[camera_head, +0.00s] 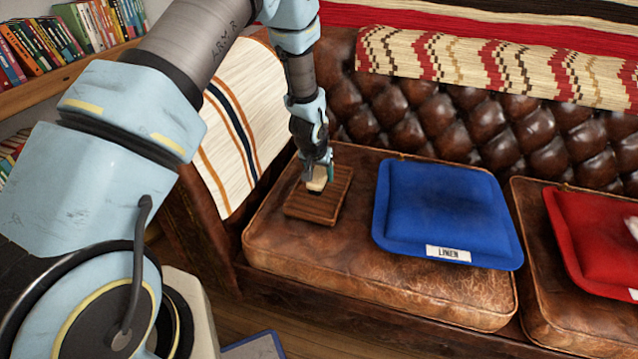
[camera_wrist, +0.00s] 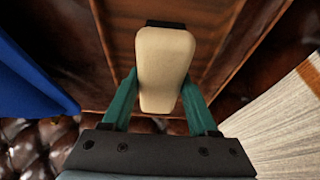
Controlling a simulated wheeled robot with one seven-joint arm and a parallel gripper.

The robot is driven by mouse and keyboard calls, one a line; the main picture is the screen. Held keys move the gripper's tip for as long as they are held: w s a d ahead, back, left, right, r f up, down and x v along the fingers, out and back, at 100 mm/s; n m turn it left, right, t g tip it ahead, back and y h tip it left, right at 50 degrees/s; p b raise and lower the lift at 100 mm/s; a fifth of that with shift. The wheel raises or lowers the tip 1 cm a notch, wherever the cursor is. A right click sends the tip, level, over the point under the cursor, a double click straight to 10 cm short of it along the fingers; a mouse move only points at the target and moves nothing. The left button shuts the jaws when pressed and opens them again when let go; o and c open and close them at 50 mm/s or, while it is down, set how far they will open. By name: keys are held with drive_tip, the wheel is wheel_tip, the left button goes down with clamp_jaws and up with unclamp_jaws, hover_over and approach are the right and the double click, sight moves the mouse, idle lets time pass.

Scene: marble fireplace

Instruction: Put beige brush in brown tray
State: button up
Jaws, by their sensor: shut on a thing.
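The beige brush (camera_head: 318,178) is in my gripper (camera_head: 322,172), over the brown tray (camera_head: 325,204). In the wrist view the brush (camera_wrist: 164,60) has a pale beige body and a dark end, and sits between the two green fingers of my gripper (camera_wrist: 164,100), which are shut on it. The brown tray (camera_wrist: 110,50) shows behind the brush in the wrist view, with slatted wood and raised edges. The tray lies on the left leather seat cushion. I cannot tell whether the brush touches the tray.
A blue pillow (camera_head: 445,215) labelled LINEN lies right of the tray, and a red pillow (camera_head: 595,240) lies further right. A striped cloth (camera_head: 235,120) hangs over the sofa arm at left. The tufted backrest (camera_head: 450,120) stands behind. Leather in front of the tray is clear.

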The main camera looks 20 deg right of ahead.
drive_tip(key=shift+f, duration=1.6)
drive_tip(key=shift+f, duration=0.2)
drive_tip(key=o, duration=1.3)
drive_tip(key=shift+s+r, duration=0.15)
drive_tip(key=shift+r, duration=0.4)
drive_tip(key=v, duration=1.1)
drive_tip(key=shift+r+p, duration=0.15)
drive_tip(key=shift+p, duration=0.15)
